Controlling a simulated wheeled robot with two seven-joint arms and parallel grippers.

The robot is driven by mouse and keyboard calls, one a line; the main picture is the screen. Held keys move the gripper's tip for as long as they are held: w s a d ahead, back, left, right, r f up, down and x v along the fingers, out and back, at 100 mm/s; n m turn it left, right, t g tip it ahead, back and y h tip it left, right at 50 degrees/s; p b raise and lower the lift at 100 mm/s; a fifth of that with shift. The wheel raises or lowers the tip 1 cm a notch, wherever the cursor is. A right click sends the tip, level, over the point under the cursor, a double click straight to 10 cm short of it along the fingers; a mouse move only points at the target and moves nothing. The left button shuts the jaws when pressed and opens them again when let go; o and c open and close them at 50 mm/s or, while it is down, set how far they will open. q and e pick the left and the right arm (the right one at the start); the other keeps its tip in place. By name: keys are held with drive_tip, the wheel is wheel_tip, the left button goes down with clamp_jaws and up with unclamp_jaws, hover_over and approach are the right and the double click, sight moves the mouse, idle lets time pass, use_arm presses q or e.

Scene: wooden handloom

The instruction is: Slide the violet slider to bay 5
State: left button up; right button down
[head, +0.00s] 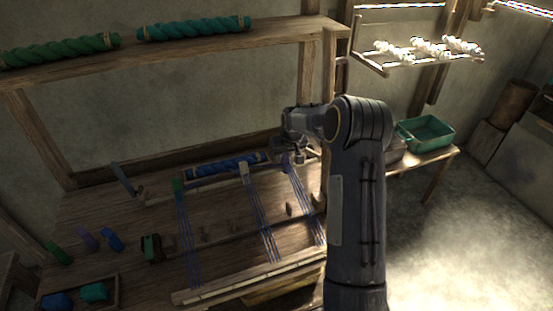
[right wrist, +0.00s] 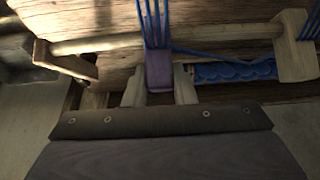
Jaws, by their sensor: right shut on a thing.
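The violet slider (right wrist: 159,72) sits between the two fingers of my right gripper (right wrist: 158,88) in the right wrist view, with blue threads running from it. The fingers are shut on it, one on each side. In the head view my right gripper (head: 289,166) is at the right end of the loom's back rail, and it largely hides the slider. A green slider (head: 178,184) and a pale wooden slider (head: 243,168) stand on the rail to its left, each with blue threads. The bay marks cannot be read. My left gripper is not in view.
A blue twisted yarn hank (head: 222,166) lies behind the rail. Green (head: 60,50) and teal (head: 193,28) hanks lie on the upper shelf. Small coloured blocks and a tray (head: 117,290) are at the left. A green bin (head: 425,133) stands on a side table at right.

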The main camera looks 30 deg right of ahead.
sight(288, 168)
drive_tip(key=shift+d, duration=0.15)
drive_tip(key=c, duration=1.2)
unclamp_jaws()
drive_tip(key=b+v, duration=0.1)
drive_tip(key=v, duration=0.6)
drive_tip(key=shift+s+r, duration=0.2)
